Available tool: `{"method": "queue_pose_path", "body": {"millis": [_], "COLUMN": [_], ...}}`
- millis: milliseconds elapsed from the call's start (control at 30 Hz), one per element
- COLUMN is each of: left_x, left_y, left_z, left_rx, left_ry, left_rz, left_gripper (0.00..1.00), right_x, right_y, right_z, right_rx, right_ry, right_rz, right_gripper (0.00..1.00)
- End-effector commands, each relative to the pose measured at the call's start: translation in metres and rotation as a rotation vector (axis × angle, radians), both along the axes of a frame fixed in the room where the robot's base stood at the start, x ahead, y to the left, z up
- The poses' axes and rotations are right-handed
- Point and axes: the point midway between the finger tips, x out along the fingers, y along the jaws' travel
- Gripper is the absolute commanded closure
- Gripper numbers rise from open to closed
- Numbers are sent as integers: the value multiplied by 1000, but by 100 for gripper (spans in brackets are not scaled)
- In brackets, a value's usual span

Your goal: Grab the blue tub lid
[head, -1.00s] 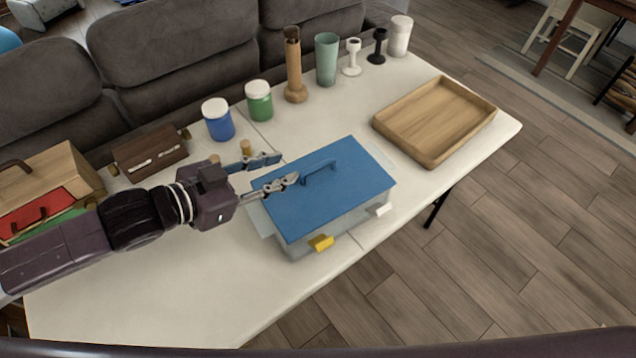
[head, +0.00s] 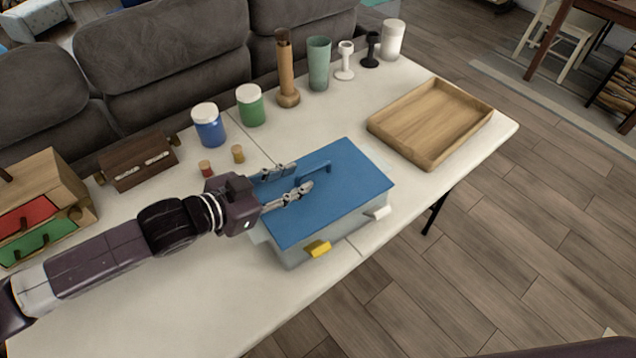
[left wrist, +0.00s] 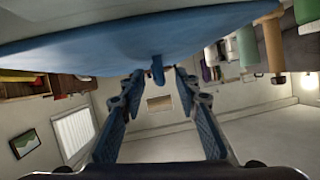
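The blue tub lid (head: 335,195) lies on top of a grey-white tub (head: 335,238) on the table, with a raised blue handle (head: 316,172) in its middle. My left gripper (head: 304,178) is just above the lid, its fingers pointing at the handle from the left. The left wrist view shows the fingers (left wrist: 159,80) apart, with the lid's handle (left wrist: 157,70) ahead between the tips and the lid's surface (left wrist: 140,45) filling the top. Whether either finger touches the handle cannot be told. My right gripper is not in view.
The tub has a yellow latch (head: 318,249) and a white latch (head: 378,213). A blue jar (head: 209,130) and a green jar (head: 251,108) stand behind it. A wooden tray (head: 432,122) lies to the right. The table's front left (head: 180,300) is clear.

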Motion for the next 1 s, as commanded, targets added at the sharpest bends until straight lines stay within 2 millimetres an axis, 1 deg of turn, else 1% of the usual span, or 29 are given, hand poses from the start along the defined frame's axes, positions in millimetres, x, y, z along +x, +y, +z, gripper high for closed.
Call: {"method": "queue_pose_path", "body": {"millis": [67,167,400,433,467,700,1000], "left_x": [6,11,12,12,12,12,11], "left_y": [-8,-13,-13,-13,-13,-13,-13], "left_z": [-3,-6,-7,-7,-7,-7,-7], "left_rx": [-2,-1,0,0,0,0,-1], "left_ry": [0,-1,0,0,0,0,-1], "left_rz": [-1,0,0,0,0,0,0], "left_gripper": [70,70,70,71,74,100,100], "right_x": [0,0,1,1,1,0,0], "right_y": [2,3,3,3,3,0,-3], "right_z": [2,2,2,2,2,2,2], "right_rx": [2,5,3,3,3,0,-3], "right_ry": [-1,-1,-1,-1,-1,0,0], "right_rz": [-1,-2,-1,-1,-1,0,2], "right_gripper": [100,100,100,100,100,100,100]}}
